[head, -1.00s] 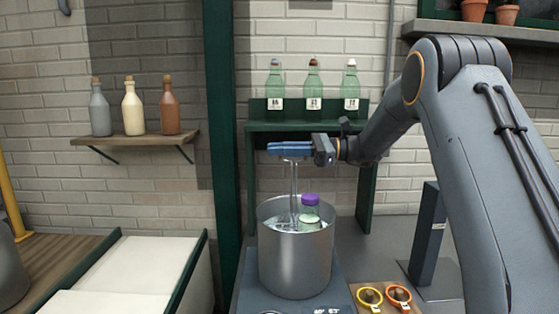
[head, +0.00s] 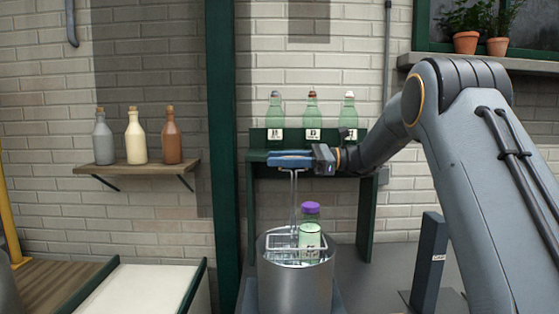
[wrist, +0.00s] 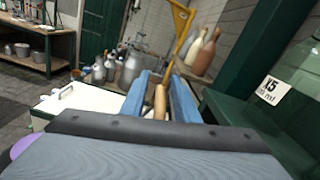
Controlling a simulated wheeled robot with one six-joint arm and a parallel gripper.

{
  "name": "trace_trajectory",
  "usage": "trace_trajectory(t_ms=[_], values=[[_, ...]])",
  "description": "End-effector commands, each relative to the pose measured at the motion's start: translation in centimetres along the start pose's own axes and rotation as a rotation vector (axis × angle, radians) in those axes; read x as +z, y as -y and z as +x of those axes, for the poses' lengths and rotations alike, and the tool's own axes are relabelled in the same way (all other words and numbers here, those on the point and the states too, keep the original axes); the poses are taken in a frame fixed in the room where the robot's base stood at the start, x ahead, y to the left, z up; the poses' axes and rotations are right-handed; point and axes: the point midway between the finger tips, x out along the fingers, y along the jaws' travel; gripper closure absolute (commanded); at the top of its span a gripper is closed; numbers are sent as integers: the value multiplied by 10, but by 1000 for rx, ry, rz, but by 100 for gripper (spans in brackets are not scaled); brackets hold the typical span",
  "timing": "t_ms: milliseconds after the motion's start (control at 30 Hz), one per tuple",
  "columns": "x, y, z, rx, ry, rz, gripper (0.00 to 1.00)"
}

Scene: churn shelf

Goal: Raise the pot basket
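The steel pot (head: 295,282) stands upright on the dark counter unit below my gripper. The wire pot basket (head: 297,242) shows partly above the pot's rim, its lower part hidden inside. A green bottle with a purple cap (head: 310,228) stands upright in it. The basket's thin handle rods (head: 294,202) rise to my gripper (head: 275,159), which is level above the pot and shut on the handle. In the wrist view, a tan bar (wrist: 160,101) shows between the blue fingers (wrist: 158,88), seemingly the handle grip.
A green rack (head: 314,156) with three green bottles stands just behind my gripper. A wooden wall shelf (head: 135,168) with three bottles is at left. A green post (head: 222,150) stands between. A dark upright stand (head: 430,258) is right of the pot.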

Motion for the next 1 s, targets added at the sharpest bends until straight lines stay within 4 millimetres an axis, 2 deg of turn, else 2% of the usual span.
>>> trace_trajectory(t_ms=[267,700,1000], values=[[-1,0,-7,0,0,1,72],[-2,1,-71,-2,-1,0,72],[0,0,-78,1,0,0,72]])
